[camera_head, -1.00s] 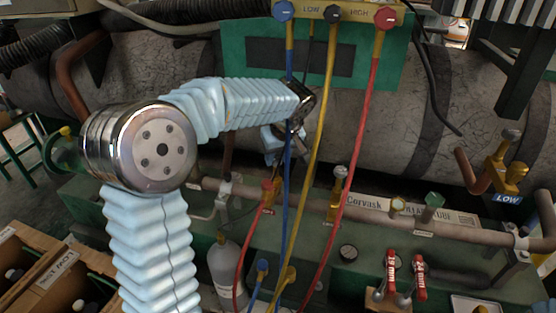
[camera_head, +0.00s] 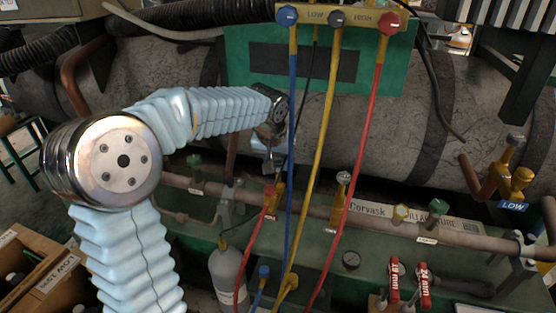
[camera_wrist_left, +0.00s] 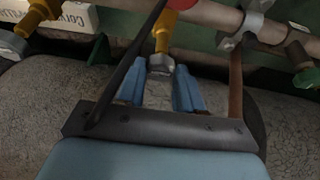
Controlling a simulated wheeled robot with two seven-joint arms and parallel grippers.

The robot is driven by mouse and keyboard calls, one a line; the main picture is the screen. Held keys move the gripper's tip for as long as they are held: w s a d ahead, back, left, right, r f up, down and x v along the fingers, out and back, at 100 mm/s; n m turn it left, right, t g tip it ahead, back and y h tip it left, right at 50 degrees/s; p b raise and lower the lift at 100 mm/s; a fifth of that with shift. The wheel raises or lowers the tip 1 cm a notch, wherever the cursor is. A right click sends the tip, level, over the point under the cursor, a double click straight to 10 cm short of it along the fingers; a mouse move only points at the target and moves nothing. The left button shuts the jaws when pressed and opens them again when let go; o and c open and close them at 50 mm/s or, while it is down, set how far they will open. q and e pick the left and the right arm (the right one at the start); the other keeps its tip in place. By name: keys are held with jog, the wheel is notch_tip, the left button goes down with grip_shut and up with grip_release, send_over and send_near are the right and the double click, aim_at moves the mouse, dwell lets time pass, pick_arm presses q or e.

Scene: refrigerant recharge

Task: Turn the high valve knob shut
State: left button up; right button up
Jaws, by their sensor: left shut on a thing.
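A brass valve (camera_head: 277,200) with a red-hose fitting stands on the pipe in the head view. No HIGH label is readable on it. My left gripper (camera_head: 270,164) comes down over its top from above, hiding its knob there. In the left wrist view the grey valve knob (camera_wrist_left: 160,65) sits on a brass stem between the two blue fingers of my left gripper (camera_wrist_left: 160,84), which is shut on it. A red knob (camera_head: 390,23) beside the word HIGH is on the manifold, away from the gripper. My right gripper does not show.
Blue (camera_head: 292,130), yellow (camera_head: 323,130) and red (camera_head: 366,130) hoses hang close to the right of the gripper. Another brass valve with a grey cap (camera_head: 343,177) stands to the right. A large grey tank (camera_head: 170,85) lies behind. A grey bottle (camera_head: 227,270) stands below.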

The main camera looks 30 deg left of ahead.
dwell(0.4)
pick_arm(q)
jog(key=o, duration=1)
jog(key=shift+o, duration=0.2)
jog(key=p+v, duration=0.1)
jog(key=v, duration=1.3)
jog(key=shift+a+f, duration=0.1)
